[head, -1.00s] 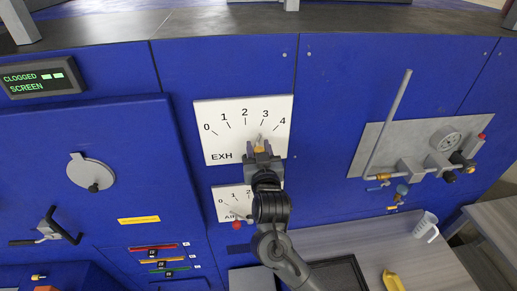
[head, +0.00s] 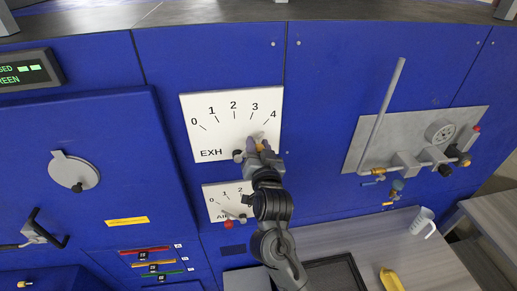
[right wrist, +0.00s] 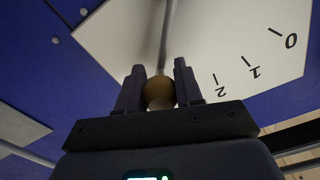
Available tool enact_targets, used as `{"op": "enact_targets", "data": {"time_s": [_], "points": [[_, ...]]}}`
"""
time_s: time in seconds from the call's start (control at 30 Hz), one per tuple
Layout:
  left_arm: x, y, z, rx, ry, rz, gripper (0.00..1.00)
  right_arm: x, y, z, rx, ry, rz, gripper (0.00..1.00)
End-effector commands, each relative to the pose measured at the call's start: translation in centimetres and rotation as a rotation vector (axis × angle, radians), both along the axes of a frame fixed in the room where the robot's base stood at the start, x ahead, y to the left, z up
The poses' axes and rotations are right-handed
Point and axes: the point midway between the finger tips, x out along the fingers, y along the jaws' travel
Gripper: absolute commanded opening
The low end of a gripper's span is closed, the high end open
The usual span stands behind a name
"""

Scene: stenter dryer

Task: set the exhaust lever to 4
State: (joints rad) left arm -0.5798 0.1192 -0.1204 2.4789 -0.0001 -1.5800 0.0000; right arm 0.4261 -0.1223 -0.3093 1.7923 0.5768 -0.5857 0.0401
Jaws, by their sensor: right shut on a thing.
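The white EXH dial plate (head: 215,103) carries marks 0 to 4 on the blue panel. The dark pivot (head: 238,155) shows left of the gripper. The fingers cover part of the lever, so its exact reading is hard to tell. My left gripper is out of view.
A smaller AIR dial plate (head: 218,206) with a red-knobbed lever (head: 229,225) is just below, close to my right arm. A grey plate with pipes and a gauge (head: 440,131) is at right. A jug (head: 423,222) and a yellow object (head: 391,281) are on the bench.

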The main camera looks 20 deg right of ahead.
Motion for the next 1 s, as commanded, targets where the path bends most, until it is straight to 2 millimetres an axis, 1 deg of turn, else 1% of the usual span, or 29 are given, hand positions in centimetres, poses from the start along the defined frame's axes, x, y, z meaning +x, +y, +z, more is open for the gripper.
{"op": "enact_targets", "data": {"time_s": [0.2, 0.23, 0.3, 0.4, 0.67, 0.77, 0.87, 1.0], "points": [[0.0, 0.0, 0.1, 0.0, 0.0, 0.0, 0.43, 0.0, -0.2, -0.2, 0.003, 0.007, -0.005, 0.0], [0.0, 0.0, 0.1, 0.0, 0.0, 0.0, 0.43, 0.0, -0.2, -0.2, 0.003, 0.007, -0.005, 0.37], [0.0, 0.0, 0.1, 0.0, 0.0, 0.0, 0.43, 0.0, -0.2, -0.2, 0.002, 0.007, -0.005, 0.47], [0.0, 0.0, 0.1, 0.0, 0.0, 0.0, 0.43, 0.0, -0.2, -0.2, 0.002, 0.006, -0.004, 0.6], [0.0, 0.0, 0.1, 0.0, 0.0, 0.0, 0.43, 0.0, -0.1, -0.1, 0.001, 0.004, -0.003, 0.6], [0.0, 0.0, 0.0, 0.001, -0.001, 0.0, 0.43, -0.3, -0.1, -0.2, 0.001, 0.004, -0.003, 0.6], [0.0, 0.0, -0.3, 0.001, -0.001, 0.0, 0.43, -1.2, 0.1, -0.2, 0.001, 0.004, -0.002, 0.6], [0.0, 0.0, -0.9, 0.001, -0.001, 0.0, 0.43, -3.2, 0.4, -0.3, 0.003, 0.003, -0.001, 0.6]]}}
